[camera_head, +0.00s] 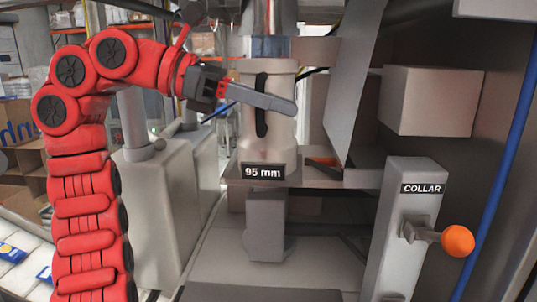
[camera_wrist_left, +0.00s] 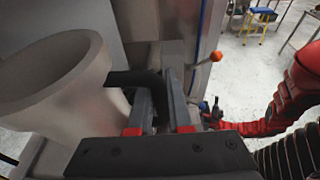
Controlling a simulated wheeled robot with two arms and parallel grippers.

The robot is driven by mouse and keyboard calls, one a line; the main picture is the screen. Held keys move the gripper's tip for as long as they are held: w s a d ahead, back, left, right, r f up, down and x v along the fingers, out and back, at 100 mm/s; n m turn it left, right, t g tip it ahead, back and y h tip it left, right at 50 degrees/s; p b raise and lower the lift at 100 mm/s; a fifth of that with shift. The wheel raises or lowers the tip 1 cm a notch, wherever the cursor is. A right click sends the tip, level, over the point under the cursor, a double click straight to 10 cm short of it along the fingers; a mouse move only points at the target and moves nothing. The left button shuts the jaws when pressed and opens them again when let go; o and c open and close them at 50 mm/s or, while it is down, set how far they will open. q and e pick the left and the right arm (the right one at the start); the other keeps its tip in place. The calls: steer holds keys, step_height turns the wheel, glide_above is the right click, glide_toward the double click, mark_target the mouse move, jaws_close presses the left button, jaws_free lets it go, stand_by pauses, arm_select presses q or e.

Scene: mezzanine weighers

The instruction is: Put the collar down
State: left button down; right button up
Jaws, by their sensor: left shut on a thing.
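The collar (camera_head: 281,125) is a pale beige, flared sleeve with a black upright handle (camera_head: 261,105). It stands upright at the shelf (camera_head: 330,178) with the "95 mm" label, beneath a metal tube. I cannot tell whether its foot touches the shelf. My left gripper (camera_head: 280,103) reaches in from the left and is shut on the handle. In the left wrist view the collar (camera_wrist_left: 55,75) has an open, empty mouth, and its handle (camera_wrist_left: 132,78) runs between the fingers (camera_wrist_left: 160,105). My right gripper (camera_wrist_left: 212,112) appears small and dark there; its jaws are unclear.
A grey post (camera_head: 408,200) marked "COLLAR" carries a lever with an orange knob (camera_head: 457,240). A grey box (camera_head: 430,100) and a slanted panel (camera_head: 360,70) stand right of the collar. A grey cabinet (camera_head: 165,200) stands behind my left arm. A blue pipe runs down the right.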

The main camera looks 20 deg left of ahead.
arm_select(q)
steer(key=w+a+p, duration=0.1)
steer(key=w, duration=0.2)
steer(key=w+a+p, duration=0.1)
steer(key=w+p, duration=0.1)
steer(key=w, duration=0.1)
steer(key=w+a+p, duration=0.1)
steer(key=w, duration=0.2)
steer(key=shift+w+r+p, duration=0.3)
steer(key=shift+w+r, duration=0.05)
steer(key=w+a+f+p, duration=0.2)
steer(key=w+f+p, duration=0.3)
steer(key=w+p, duration=0.1)
steer(key=shift+w, duration=0.1)
steer(key=c, duration=1.3)
jaws_free()
steer(key=shift+f, duration=0.15)
steer(key=o, duration=0.5)
steer(key=shift+c, duration=0.2)
